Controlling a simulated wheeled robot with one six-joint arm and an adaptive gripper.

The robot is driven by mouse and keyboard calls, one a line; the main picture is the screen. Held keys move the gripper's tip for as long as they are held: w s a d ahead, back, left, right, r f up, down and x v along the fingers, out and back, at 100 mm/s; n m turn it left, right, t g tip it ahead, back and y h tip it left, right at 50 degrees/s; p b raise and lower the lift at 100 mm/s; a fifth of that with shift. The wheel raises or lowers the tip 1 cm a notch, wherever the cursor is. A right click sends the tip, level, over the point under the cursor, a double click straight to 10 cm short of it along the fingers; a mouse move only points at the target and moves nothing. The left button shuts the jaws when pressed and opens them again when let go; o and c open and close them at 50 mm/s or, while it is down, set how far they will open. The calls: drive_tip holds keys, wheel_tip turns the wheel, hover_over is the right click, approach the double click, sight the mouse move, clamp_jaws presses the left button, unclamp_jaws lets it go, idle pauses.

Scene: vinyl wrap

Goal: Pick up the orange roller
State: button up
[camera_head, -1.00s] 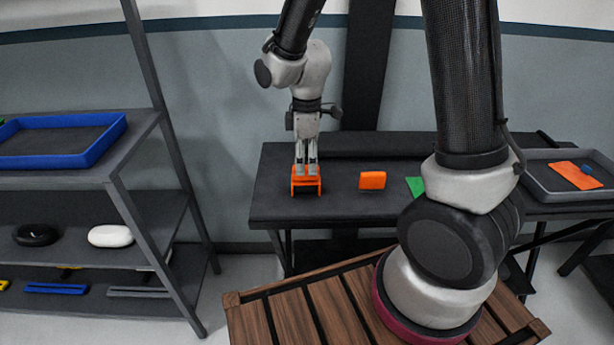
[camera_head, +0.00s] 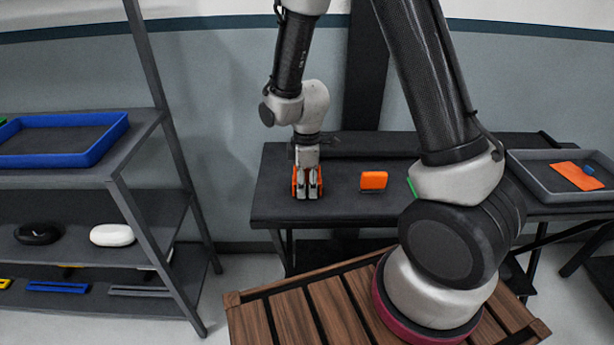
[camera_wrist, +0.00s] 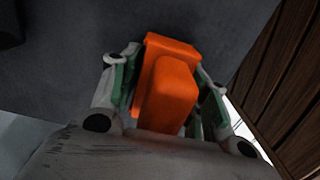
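The orange roller (camera_head: 295,182) stands near the left end of the dark table, mostly hidden behind my fingers. My gripper (camera_head: 308,196) points down over it, with its fingertips low near the tabletop. In the wrist view the roller (camera_wrist: 168,92) is a blocky orange piece between my green-padded fingers (camera_wrist: 165,88). One finger is on each side of it. The fingers look open around it, with narrow gaps; firm contact does not show.
Another orange piece (camera_head: 373,180) stands right of my gripper on the table (camera_head: 340,208). A grey tray (camera_head: 535,178) with an orange sheet (camera_head: 577,177) is at the right. A shelf with a blue tray (camera_head: 105,148) stands left. A wooden slatted surface (camera_head: 290,310) is in front.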

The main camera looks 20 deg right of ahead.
drive_tip(key=c, duration=0.6)
wheel_tip(320, 180, up, 10)
